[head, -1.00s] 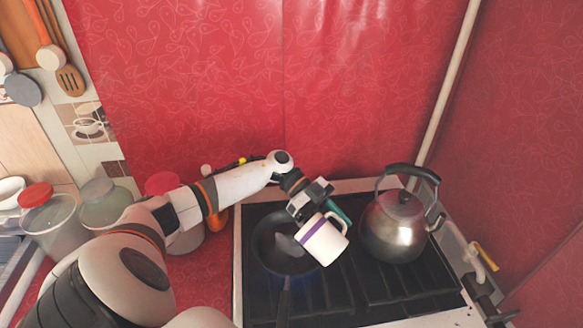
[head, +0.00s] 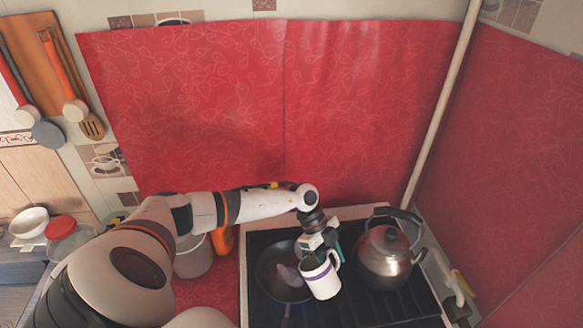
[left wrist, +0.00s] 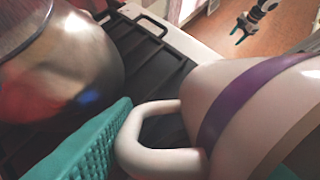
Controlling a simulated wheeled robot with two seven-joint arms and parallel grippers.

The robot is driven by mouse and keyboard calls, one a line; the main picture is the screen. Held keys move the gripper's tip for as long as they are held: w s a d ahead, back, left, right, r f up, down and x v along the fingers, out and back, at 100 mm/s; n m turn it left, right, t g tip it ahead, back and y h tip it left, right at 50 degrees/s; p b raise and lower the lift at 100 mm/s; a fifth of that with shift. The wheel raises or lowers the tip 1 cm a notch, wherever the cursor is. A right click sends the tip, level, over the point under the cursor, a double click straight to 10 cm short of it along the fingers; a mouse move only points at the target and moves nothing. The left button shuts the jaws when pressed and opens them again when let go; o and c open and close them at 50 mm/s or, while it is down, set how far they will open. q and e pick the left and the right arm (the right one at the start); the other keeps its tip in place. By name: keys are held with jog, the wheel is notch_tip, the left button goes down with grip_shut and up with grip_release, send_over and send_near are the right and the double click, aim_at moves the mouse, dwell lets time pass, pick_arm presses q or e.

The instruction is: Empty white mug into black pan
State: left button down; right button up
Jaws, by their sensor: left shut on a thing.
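The white mug (head: 320,280) has a purple band and is in my left gripper (head: 326,250). The gripper is shut on its handle, which shows in the left wrist view beside a teal finger pad (left wrist: 88,145). The mug is above the stove at the right side of the black pan (head: 272,288), tilted slightly left in the head view. A pale greyish-pink patch (head: 288,275) shows in the pan; I cannot tell what it is. The inside of the mug is hard to make out. My right gripper (left wrist: 240,30) is small at the top of the left wrist view, far from the mug.
A metal kettle (head: 385,255) stands on the stove (head: 355,305) just right of the mug. It is close in the left wrist view too. Containers and an orange item (head: 223,240) stand left of the stove. Red oilcloth (head: 290,120) covers the wall behind.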

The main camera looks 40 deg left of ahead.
pick_arm(q)
jog(key=shift+w+d+r+y, duration=0.1)
jog(key=shift+d+r+y, duration=0.3)
jog(key=shift+d+y, duration=0.4)
jog(key=shift+d+f+y, duration=0.25)
jog(key=shift+d+y, duration=0.25)
jog(key=shift+y, duration=0.4)
jog(key=shift+d+f+y, duration=0.3)
jog(key=shift+d+y, duration=0.25)
jog(key=shift+y, duration=0.35)
jog(key=shift+d+f+y, duration=0.25)
jog(key=shift+d+y, duration=0.25)
jog(key=shift+y, duration=0.4)
pick_arm(e)
jog(key=shift+r, duration=0.35)
